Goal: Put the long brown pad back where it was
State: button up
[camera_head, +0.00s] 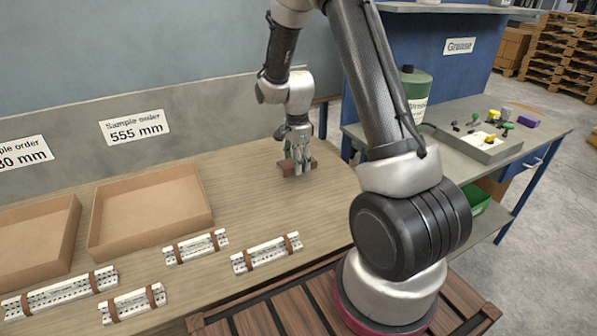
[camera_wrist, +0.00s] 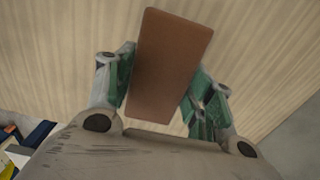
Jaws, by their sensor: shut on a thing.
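The long brown pad (camera_wrist: 170,62) is a plain brown block between the green-padded fingers of my gripper (camera_wrist: 166,92) in the wrist view. The fingers touch it on both sides. In the head view my gripper (camera_head: 298,165) points down near the right end of the wooden table, and the brown pad (camera_head: 287,169) shows on both sides of the fingers, at or just above the table top. I cannot tell whether it touches the table.
Two open cardboard boxes (camera_head: 150,254) stand at the left of the table (camera_head: 240,200). Several white perforated strips with brown bands (camera_head: 267,253) lie along the front. A grease bench (camera_head: 490,150) with a green bottle (camera_head: 415,85) stands at right. The table around my gripper is clear.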

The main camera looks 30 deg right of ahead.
jog(key=shift+f, duration=1.85)
jog(key=o, duration=1)
jog(key=shift+f, duration=0.1)
notch_tip(320, 180, up, 12)
jog(key=shift+r, duration=0.15)
jog(key=s+r+n+t, duration=0.3)
jog(key=s+r+n, duration=1)
jog(key=s+r, duration=0.55)
jog(key=s+n, duration=0.2)
jog(key=s, duration=0.2)
jog(key=s+n+t, duration=0.1)
jog(key=s+n, duration=0.2)
jog(key=s, duration=0.2)
jog(key=shift+r, duration=0.1)
